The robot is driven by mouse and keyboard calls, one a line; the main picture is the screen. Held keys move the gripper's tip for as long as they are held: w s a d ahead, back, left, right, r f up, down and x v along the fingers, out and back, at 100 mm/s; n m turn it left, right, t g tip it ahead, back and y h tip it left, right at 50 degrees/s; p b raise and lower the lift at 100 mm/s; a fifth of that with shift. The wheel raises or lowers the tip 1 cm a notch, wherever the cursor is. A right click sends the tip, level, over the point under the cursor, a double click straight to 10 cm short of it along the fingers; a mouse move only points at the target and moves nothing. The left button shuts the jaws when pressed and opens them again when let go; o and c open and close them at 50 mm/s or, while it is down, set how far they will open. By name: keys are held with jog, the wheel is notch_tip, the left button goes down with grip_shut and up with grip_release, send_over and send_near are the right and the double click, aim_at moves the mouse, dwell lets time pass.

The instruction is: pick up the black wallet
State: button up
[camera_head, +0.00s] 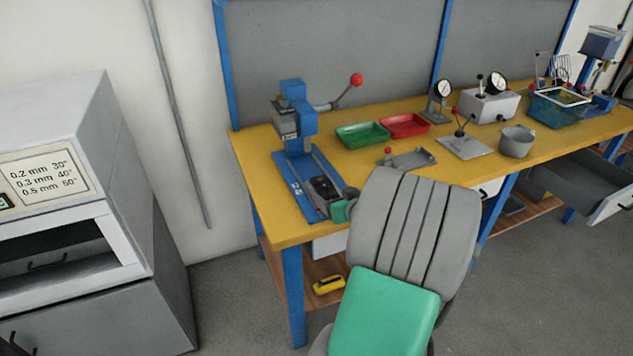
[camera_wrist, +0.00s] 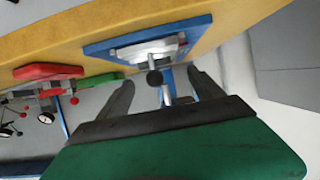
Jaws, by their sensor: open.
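I cannot make out the black wallet for certain in either view.
The yellow table (camera_head: 275,226) carries a blue press (camera_head: 293,125), a green tray (camera_head: 362,134), a red tray (camera_head: 404,125), a dial gauge (camera_head: 443,89) and a grey pot (camera_head: 516,141). A yellow tool (camera_head: 328,284) lies on the lower shelf. A grey cabinet (camera_head: 80,170) stands left.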

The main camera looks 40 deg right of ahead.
aim_at(324, 185)
jog(key=x, duration=0.7)
jog(key=shift+d+r+p, duration=0.2)
jog(key=shift+d+p, duration=0.1)
jog(key=shift+p, duration=0.1)
jog(key=shift+c, duration=0.6)
jog(key=c, duration=1.5)
